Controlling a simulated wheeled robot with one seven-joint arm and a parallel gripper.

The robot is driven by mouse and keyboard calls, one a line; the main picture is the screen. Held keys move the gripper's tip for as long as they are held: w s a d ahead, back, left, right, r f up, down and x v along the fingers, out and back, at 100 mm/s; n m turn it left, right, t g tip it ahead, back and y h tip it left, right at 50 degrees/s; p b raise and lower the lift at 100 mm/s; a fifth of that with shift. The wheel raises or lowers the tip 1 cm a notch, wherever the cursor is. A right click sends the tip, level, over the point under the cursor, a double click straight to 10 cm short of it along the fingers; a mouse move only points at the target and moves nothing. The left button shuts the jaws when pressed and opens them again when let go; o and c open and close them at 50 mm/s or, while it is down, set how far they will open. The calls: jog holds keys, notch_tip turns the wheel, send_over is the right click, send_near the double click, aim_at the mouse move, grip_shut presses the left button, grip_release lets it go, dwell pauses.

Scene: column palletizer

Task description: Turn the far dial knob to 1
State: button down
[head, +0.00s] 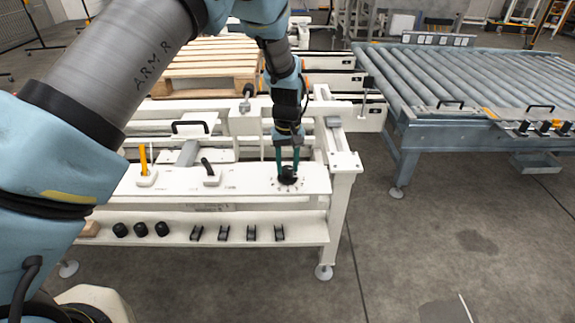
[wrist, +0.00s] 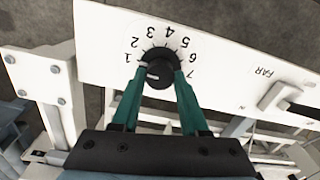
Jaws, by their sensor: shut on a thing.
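The dial knob (head: 288,179) is black and round, at the right end of the white panel (head: 235,182). In the wrist view the knob (wrist: 158,74) sits in a ring of numbers from 1 to 7, with 1 at the left and 7 at the right. A short pale mark on the knob points left, toward the side of the 1; its exact alignment is hard to tell. The word FAR is printed on the panel to the right. My gripper (head: 288,168) points down, its green fingers closed on both sides of the knob; it also shows in the wrist view (wrist: 159,80).
A yellow lever (head: 143,160) and a black lever (head: 208,167) stand on the panel left of the dial. Several black knobs and switches line the lower shelf (head: 180,235). A roller conveyor (head: 440,75) stands at right, with a wooden pallet (head: 208,68) behind.

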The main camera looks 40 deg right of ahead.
aim_at(287, 168)
jog(key=shift+n, duration=0.5)
jog(key=shift+c, duration=2.1)
grip_release()
notch_tip(287, 168, up, 11)
jog(key=b, duration=0.2)
jog(key=shift+f, duration=0.1)
